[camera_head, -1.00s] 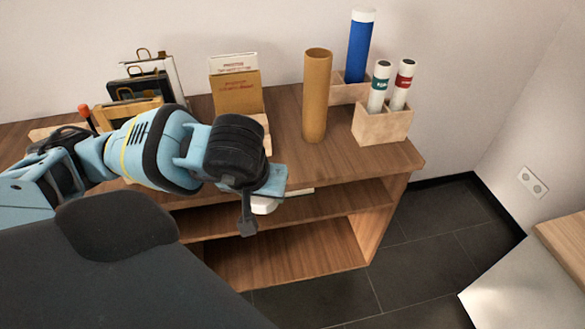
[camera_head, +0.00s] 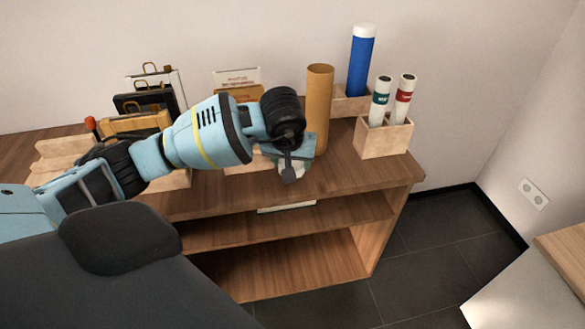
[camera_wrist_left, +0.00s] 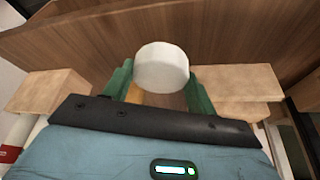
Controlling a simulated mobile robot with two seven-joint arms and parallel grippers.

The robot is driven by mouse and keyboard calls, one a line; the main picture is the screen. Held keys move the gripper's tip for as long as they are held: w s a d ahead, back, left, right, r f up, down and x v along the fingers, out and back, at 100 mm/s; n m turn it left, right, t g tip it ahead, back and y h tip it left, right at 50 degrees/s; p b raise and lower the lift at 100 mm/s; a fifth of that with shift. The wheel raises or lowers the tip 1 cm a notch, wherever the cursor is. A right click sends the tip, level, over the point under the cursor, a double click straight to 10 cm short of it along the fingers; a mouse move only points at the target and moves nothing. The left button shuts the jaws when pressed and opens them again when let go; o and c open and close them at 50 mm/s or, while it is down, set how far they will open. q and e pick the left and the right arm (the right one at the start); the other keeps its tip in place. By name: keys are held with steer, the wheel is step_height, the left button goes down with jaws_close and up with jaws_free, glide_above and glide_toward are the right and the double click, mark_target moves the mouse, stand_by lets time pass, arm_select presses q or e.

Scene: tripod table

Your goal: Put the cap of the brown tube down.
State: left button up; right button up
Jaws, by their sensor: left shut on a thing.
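The brown tube (camera_head: 319,108) stands upright on the wooden top in the head view, and its upper end looks open. My left gripper (camera_head: 294,165) is just in front of the tube's lower part, to its left. In the left wrist view, the gripper's green fingers (camera_wrist_left: 160,85) are shut on a round white cap (camera_wrist_left: 162,67). The cap is held over the wooden surface. In the head view the cap is mostly hidden by the gripper, and I cannot tell how high it is. My right gripper is not in view.
A blue tube (camera_head: 361,62) stands in a holder behind. Two white tubes stand in a wooden holder (camera_head: 384,139) at the right. Folders (camera_head: 145,103) and a card box (camera_head: 238,80) are at the left and back. The front right of the wooden top (camera_head: 350,172) is clear.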

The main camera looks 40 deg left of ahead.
arm_select(q)
steer(key=shift+w+a, duration=0.1)
steer(key=shift+w, duration=0.25)
steer(key=shift+f, duration=1.8)
steer(key=shift+f, duration=0.2)
steer(key=o, duration=1.1)
steer(key=shift+r, duration=0.15)
